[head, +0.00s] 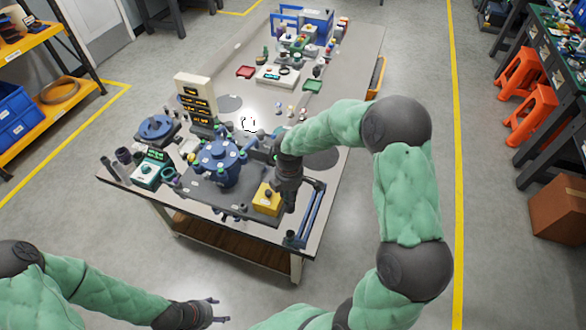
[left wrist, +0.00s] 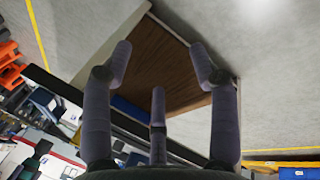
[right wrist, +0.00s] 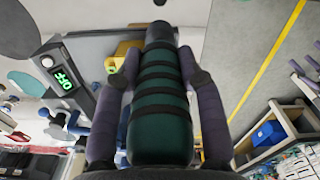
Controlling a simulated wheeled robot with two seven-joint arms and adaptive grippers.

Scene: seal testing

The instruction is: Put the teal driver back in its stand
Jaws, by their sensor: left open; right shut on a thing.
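The teal driver (right wrist: 160,100), a dark teal cylinder with black bands, lies between the fingers of my right gripper (right wrist: 160,85) in the right wrist view. In the head view my right gripper (head: 287,190) is above the right front part of the workbench, beside a yellow box (head: 266,200); there the driver is hard to tell from the dark gripper. I cannot tell which item is the driver's stand. My left gripper (head: 214,310) is open and empty, low in front of the bench; its spread fingers (left wrist: 158,75) show in the left wrist view.
A blue flanged vessel (head: 221,162) stands on a dark plate left of my right gripper. A teal meter box (head: 150,172) and a display tower (head: 195,97) are farther left. Blue rails (head: 312,212) lie at the right front edge. Trays and parts fill the far end.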

